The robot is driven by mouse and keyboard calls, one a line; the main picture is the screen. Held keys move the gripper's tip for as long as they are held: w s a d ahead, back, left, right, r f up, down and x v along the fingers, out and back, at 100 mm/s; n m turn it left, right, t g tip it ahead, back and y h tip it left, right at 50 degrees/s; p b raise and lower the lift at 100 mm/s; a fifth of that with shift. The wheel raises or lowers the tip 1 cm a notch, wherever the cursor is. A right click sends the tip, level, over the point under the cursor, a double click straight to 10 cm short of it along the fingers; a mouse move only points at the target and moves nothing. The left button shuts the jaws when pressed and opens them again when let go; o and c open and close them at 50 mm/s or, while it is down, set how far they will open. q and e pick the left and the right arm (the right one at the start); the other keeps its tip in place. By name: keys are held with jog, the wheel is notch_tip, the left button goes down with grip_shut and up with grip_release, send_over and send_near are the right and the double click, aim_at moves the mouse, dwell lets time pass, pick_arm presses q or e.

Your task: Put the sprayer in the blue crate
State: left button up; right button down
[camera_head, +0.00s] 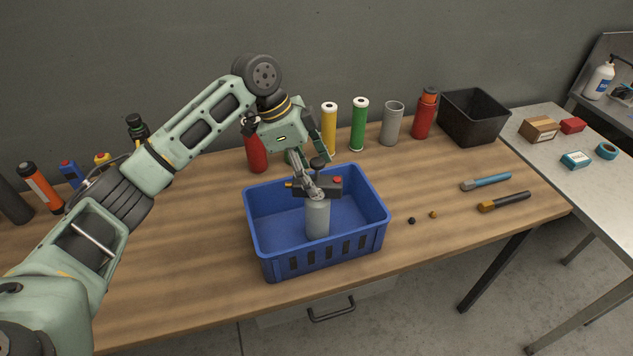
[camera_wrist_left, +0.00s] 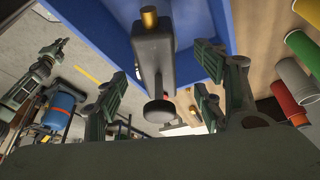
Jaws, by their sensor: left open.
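The sprayer (camera_head: 318,217) has a grey bottle and a dark head with a red button and a brass nozzle. It stands upright inside the blue crate (camera_head: 321,262) on the wooden bench. My left gripper (camera_head: 312,190) is over the crate at the sprayer's head, coming from behind it. In the left wrist view the sprayer's dark head (camera_wrist_left: 153,60) shows between the two open fingers, with clear gaps on both sides. The crate's blue wall (camera_wrist_left: 95,32) is behind it.
Yellow and green cylinders (camera_head: 359,124), a grey cup (camera_head: 392,124) and a red bottle (camera_head: 424,115) stand behind the crate. A black bin (camera_head: 473,118) is at the back right. Two chisel-like tools (camera_head: 487,181) lie on the right. The bench front left of the crate is clear.

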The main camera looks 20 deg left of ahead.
pick_arm(q)
jog(key=b+v, duration=0.1)
jog(key=v, duration=0.7)
jog(key=shift+r, duration=0.3)
jog(key=shift+a, duration=0.1)
